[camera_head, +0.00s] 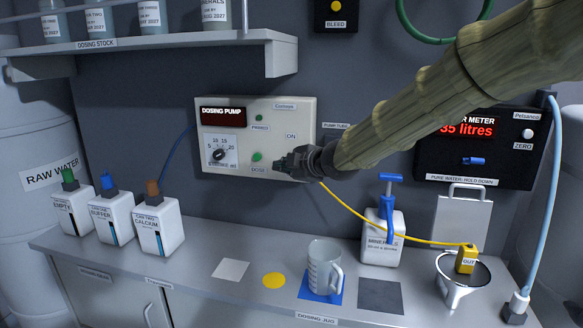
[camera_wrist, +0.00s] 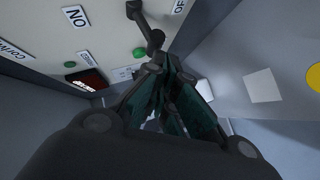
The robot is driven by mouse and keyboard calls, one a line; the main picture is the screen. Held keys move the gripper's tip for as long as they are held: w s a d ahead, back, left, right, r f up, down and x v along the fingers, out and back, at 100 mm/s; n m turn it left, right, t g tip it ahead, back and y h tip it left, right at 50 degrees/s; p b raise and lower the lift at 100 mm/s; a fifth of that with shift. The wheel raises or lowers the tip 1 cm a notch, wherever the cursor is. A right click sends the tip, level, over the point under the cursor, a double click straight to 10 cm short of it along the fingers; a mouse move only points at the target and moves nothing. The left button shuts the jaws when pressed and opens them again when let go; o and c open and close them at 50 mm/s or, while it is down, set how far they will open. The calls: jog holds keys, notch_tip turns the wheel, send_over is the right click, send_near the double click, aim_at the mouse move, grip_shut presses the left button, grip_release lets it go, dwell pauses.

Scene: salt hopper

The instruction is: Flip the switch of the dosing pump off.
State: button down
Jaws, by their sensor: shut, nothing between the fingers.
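The dosing pump (camera_head: 257,111) is a pale wall box with a dark red display, a dial and green buttons. Its ON label shows in the head view; my gripper (camera_head: 286,163) covers the area below it and hides the switch there. In the wrist view the switch (camera_wrist: 147,27) is a dark lever with a rounded end, between the ON label (camera_wrist: 76,17) and the OFF label (camera_wrist: 179,6). My gripper (camera_wrist: 158,70) is shut and empty, its tips close to the lever. I cannot tell whether they touch, or which position the lever is in.
On the counter (camera_head: 200,250) below stand white bottles (camera_head: 158,232), a clear jug (camera_head: 322,268) and a minerals bottle (camera_head: 382,240). A yellow tube (camera_head: 365,228) runs below my arm. The water meter (camera_head: 475,150) is at right.

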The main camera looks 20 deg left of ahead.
jog(key=shift+f, duration=0.75)
jog(key=shift+w, duration=0.1)
jog(key=shift+r, duration=0.15)
dwell(0.9)
jog(key=shift+r+p, duration=0.6)
jog(key=shift+r, duration=0.1)
